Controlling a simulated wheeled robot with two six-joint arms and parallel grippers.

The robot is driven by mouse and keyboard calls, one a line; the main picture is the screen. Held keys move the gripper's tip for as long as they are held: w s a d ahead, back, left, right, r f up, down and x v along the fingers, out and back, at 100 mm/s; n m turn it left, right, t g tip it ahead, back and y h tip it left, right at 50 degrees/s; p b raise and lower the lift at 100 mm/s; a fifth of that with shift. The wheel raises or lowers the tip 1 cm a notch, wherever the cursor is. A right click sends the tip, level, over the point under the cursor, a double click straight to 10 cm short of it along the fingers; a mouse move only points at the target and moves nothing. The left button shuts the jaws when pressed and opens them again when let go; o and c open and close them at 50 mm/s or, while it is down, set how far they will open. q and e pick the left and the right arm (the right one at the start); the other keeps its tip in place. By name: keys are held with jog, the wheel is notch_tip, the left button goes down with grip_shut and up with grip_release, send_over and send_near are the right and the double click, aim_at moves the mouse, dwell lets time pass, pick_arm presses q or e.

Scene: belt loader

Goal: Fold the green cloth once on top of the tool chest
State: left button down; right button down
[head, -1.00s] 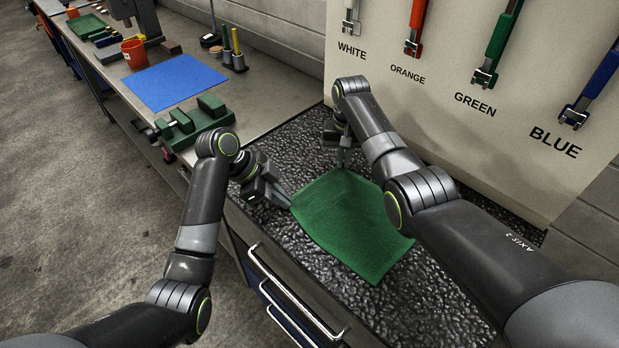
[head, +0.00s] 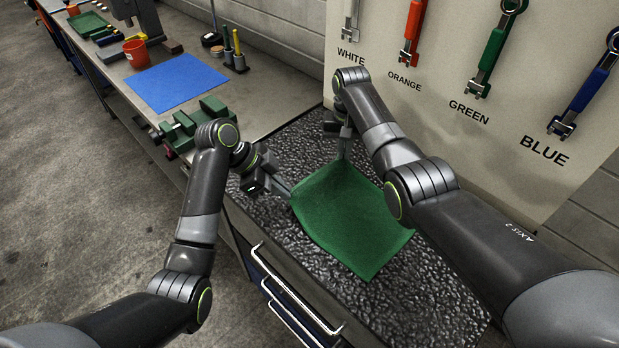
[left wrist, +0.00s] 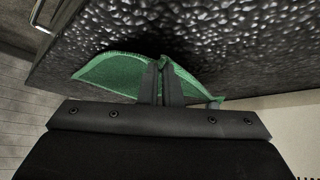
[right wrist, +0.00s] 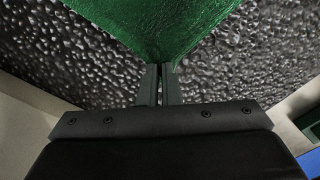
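The green cloth (head: 355,225) lies spread out on the black, bumpy top of the tool chest (head: 440,290). My left gripper (head: 289,193) is shut on its left corner. In the left wrist view the cloth (left wrist: 112,74) rises to a peak between the closed fingers (left wrist: 161,85), with a dark shadow under it. My right gripper (head: 344,158) is at the far corner. In the right wrist view its closed fingers (right wrist: 163,85) meet at the tip of the cloth (right wrist: 150,25), pinching it. The near and right parts of the cloth rest on the top.
A panel with labelled wrenches (head: 485,50) stands behind the chest. A workbench to the left holds a blue mat (head: 175,85), a green vise (head: 195,120) and an orange pot (head: 136,54). Chest handles (head: 290,295) stick out at the front. The chest top near the cloth is clear.

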pick_arm(q)
jog(key=shift+f, duration=0.1)
pick_arm(e)
jog(key=shift+w+d, duration=0.1)
pick_arm(q)
jog(key=c, duration=1.5)
grip_release()
jog(key=shift+c, duration=0.2)
jog(key=shift+o, duration=0.2)
jog(key=o, duration=0.6)
jog(key=shift+c, duration=0.2)
jog(key=shift+o, duration=0.4)
